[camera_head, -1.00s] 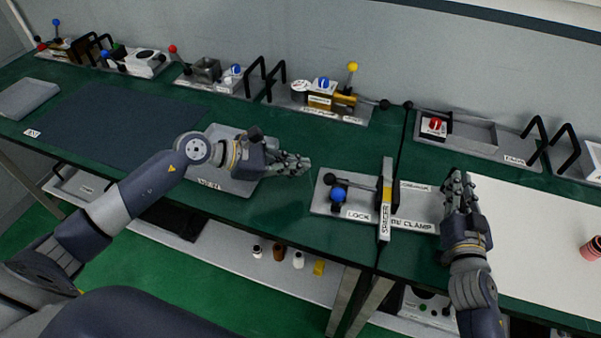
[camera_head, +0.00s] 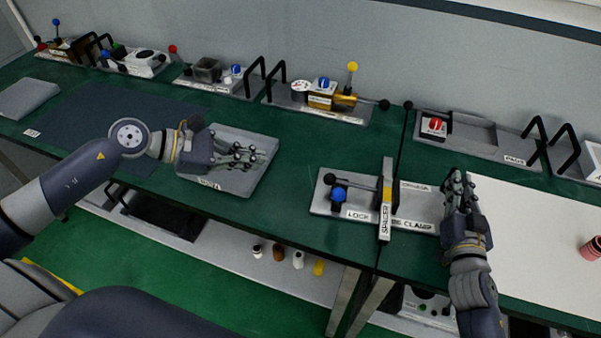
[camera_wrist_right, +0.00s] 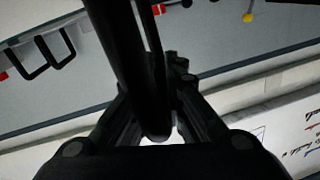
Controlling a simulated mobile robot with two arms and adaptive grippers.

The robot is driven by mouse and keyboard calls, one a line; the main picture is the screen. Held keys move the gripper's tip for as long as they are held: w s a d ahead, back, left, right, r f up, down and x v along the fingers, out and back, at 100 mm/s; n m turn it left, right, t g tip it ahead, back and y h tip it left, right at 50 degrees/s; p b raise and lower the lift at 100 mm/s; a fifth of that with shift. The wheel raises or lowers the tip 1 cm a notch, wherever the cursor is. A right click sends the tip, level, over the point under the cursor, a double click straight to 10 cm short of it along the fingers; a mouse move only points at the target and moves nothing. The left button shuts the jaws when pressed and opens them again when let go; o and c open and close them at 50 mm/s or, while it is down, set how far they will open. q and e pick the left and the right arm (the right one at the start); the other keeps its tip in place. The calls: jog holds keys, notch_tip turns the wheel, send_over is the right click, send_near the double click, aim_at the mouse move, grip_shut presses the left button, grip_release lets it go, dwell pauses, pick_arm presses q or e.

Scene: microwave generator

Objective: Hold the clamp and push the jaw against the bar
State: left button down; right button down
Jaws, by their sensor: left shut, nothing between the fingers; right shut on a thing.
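The clamp (camera_head: 414,225) is a grey plate on the bench with "LOCK" and "CLAMP" labels, a blue knob (camera_head: 338,194) and a black-knobbed lever (camera_head: 331,180) at its left. A bar labelled "SPACER" (camera_head: 386,219), with a yellow part, stands across its middle. My right gripper (camera_head: 457,184) is at the clamp's right end, shut on a dark part. A black bar shows between its fingers in the right wrist view (camera_wrist_right: 152,110); the jaw itself is hidden there. My left gripper (camera_head: 250,155) is shut and empty above a grey tray (camera_head: 240,187), left of the clamp and apart from it.
Fixtures with black handles line the back of the bench, including one with a yellow knob (camera_head: 352,67) and one with a red knob (camera_head: 435,122). A white sheet (camera_head: 545,235) lies at right with a pink cylinder (camera_head: 592,248). Green bench between tray and clamp is clear.

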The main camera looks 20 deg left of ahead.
jog(key=shift+s+a+f, duration=0.1)
jog(key=shift+f, duration=0.4)
jog(key=c, duration=1.6)
grip_release()
jog(key=shift+r, duration=0.1)
jog(key=shift+s, duration=0.4)
jog(key=s, duration=0.3)
jog(key=s+d, duration=0.1)
jog(key=s, duration=0.7)
jog(key=shift+d+r, duration=0.15)
jog(key=shift+d, duration=0.1)
